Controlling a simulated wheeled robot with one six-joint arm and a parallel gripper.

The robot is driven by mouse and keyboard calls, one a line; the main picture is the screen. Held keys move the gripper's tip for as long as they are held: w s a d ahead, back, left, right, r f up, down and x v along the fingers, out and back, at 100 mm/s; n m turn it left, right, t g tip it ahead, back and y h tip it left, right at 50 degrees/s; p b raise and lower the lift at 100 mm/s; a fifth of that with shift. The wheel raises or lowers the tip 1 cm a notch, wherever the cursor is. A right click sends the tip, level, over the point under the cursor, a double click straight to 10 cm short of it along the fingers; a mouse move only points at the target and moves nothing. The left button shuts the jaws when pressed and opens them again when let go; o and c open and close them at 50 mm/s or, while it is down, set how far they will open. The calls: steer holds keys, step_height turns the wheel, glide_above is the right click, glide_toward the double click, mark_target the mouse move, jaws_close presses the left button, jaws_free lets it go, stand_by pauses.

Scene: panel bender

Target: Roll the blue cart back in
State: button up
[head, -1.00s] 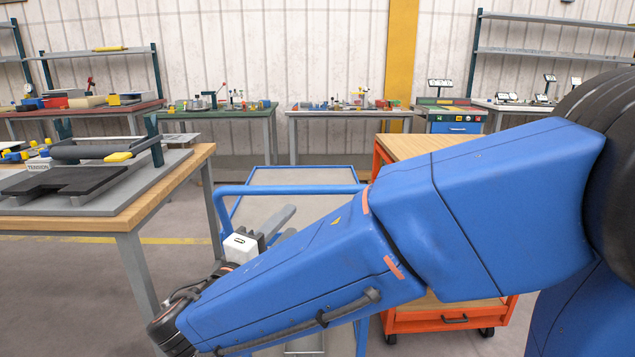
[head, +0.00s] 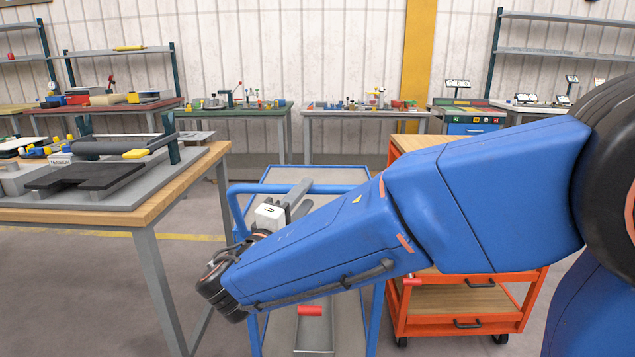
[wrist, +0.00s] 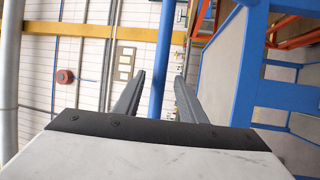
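The blue cart (head: 375,310) stands between the wooden workbench and the orange cart. Its blue handle (head: 335,189) is a bar across the near top end. In the head view my gripper (head: 299,194) is at the left part of this handle, with my arm covering much of the cart. In the wrist view my gripper (wrist: 160,90) is open, with a finger on each side of a blue bar (wrist: 158,55) that looks like the handle. A gap shows on both sides of the bar. How deep the bar sits between the fingers I cannot tell. The cart frame (wrist: 245,85) is at the right.
The wooden workbench (head: 190,180) with a grey fixture stands close on the left. The orange cart (head: 465,325) stands close on the right, partly behind my arm. Several benches line the back wall, with open floor before them. A red grip (head: 309,311) shows low at the blue cart.

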steer(key=x, duration=0.7)
steer(key=shift+w+d, duration=0.15)
steer(key=shift+w, duration=0.1)
steer(key=shift+r, duration=0.1)
jaws_close()
